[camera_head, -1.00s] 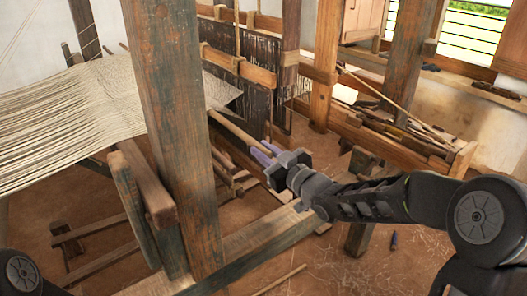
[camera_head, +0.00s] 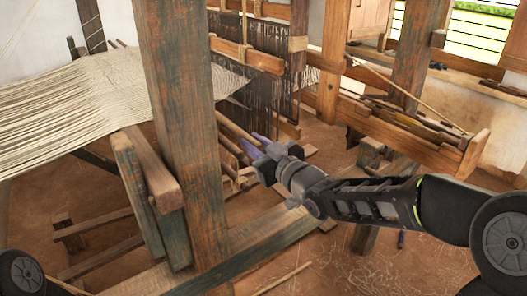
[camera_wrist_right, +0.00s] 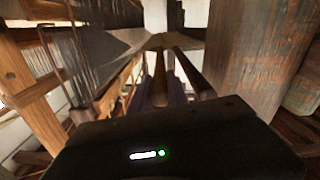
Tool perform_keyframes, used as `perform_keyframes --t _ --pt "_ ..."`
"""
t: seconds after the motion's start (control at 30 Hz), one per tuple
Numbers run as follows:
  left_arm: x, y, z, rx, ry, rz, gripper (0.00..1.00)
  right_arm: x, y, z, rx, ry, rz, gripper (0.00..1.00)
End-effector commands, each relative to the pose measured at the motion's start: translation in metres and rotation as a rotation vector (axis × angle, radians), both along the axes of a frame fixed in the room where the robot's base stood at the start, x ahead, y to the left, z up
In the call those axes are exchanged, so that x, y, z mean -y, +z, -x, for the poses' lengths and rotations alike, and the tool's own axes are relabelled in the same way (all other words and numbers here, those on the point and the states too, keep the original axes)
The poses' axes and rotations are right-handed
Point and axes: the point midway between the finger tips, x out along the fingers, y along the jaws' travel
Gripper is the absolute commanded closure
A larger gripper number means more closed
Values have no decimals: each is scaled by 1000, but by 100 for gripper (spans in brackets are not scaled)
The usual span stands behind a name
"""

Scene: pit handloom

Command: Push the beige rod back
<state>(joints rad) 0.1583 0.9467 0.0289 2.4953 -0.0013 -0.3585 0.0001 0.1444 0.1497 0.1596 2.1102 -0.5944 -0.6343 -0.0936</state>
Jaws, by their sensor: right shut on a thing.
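The beige rod (camera_head: 232,127) runs from beside the big wooden post, below the edge of the woven cloth, down to my right gripper. My right gripper (camera_head: 254,146) has purple fingers and is shut on the rod's near end. In the right wrist view the rod (camera_wrist_right: 159,72) runs away from me between the purple fingers (camera_wrist_right: 161,97). A second, darker rod (camera_wrist_right: 191,72) lies beside it, to the right and outside the fingers. The far end of the beige rod is hard to make out. My left gripper is out of view.
The thick wooden post (camera_head: 180,130) stands close left of my right gripper. The stretched warp (camera_head: 75,110) lies behind it at left. A low beam (camera_head: 270,225) crosses below the gripper. A bench with sticks (camera_head: 410,125) stands at right.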

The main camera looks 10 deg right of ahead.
Motion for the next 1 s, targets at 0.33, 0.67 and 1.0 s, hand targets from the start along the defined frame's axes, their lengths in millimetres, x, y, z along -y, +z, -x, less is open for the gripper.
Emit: perform_keyframes --t 0.33,0.67,1.0 --pt "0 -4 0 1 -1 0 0 -6 -1 3 -5 6 2 100" --pt "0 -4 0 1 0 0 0 -5 -1 2 -3 5 2 59" --pt "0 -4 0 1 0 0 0 -6 0 2 -3 5 2 59"
